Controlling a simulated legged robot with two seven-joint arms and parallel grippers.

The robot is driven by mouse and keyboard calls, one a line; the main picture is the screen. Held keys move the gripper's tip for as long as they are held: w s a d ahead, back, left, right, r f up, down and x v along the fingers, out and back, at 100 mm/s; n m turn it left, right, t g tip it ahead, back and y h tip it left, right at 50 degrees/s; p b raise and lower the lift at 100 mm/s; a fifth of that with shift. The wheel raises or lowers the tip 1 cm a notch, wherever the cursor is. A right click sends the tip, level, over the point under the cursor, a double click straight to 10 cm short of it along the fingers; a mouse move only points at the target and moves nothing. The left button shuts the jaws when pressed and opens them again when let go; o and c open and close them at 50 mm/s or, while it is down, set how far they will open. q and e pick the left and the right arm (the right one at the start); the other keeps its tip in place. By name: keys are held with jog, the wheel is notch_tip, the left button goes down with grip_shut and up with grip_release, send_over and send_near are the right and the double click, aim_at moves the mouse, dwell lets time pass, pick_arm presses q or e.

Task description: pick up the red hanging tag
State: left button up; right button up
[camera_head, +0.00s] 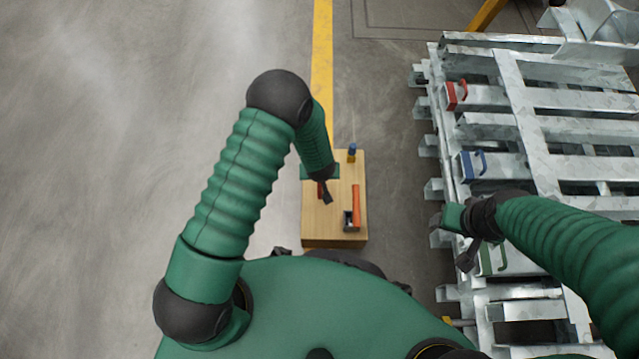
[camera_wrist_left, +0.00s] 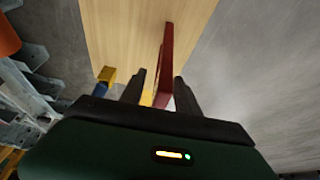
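The red hanging tag (camera_wrist_left: 166,55) is a thin dark-red piece on the wooden box top (camera_wrist_left: 110,30), seen nearly edge-on in the left wrist view. Its near end lies between the two fingers of my left gripper (camera_wrist_left: 161,92). The fingers are apart, with a visible gap on the tag's left side; contact on the right cannot be told. In the head view my left gripper (camera_head: 325,193) is over the box, and only a bit of the red tag (camera_head: 319,191) shows beside it. My right gripper (camera_head: 453,240) is open by the metal frames, away from the box.
On the box (camera_head: 320,228) lie an orange-handled item (camera_head: 356,200) and a small blue-and-yellow item (camera_head: 352,153). Stacked metal frames (camera_head: 500,80) on the right carry red (camera_head: 457,95), blue (camera_head: 473,164) and green (camera_head: 493,260) handled blocks. The floor to the left is clear.

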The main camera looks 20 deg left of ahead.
pick_arm(q)
jog(key=shift+r, duration=0.2)
jog(key=shift+c, duration=0.2)
grip_shut()
